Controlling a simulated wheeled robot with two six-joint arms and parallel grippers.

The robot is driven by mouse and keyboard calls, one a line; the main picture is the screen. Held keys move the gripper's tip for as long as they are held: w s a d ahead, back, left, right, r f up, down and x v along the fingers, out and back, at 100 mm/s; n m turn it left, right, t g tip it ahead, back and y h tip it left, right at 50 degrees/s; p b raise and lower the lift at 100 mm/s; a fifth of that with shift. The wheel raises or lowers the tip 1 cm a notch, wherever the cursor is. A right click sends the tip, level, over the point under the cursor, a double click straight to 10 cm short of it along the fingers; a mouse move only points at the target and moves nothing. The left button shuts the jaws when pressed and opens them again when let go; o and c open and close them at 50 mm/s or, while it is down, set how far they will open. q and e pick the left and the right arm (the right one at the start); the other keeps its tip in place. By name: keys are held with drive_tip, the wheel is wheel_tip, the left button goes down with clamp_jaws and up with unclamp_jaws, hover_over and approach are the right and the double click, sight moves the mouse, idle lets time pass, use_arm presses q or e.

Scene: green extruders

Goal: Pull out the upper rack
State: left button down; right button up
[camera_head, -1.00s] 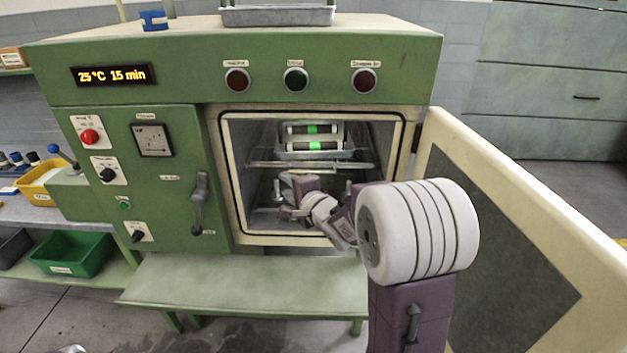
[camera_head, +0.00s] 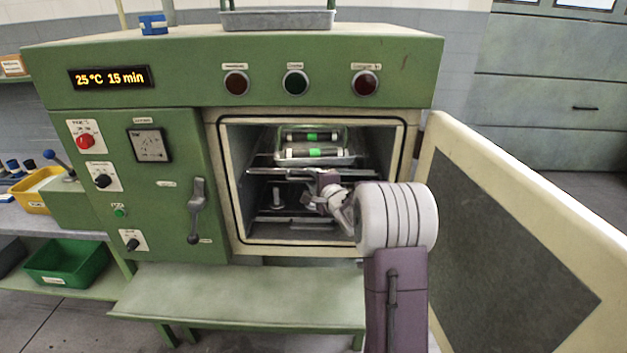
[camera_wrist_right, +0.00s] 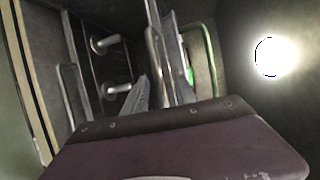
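The upper rack (camera_head: 262,172) is a thin metal wire shelf in the open chamber of a green oven. My right gripper (camera_head: 312,180) is inside the chamber at the rack's front edge, right of the middle. In the right wrist view, the rack's bars (camera_wrist_right: 154,52) run close beside a grey finger (camera_wrist_right: 140,94). Whether the fingers close around the front bar cannot be made out. My left gripper is not in view.
The cream oven door (camera_head: 520,235) stands wide open on the right, beside my right arm. A lower rack (camera_head: 290,221) with upright pegs lies below. A bare green shelf (camera_head: 240,295) projects in front. A metal tray (camera_head: 277,19) sits on the oven.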

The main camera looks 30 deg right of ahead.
clamp_jaws()
idle(1.4)
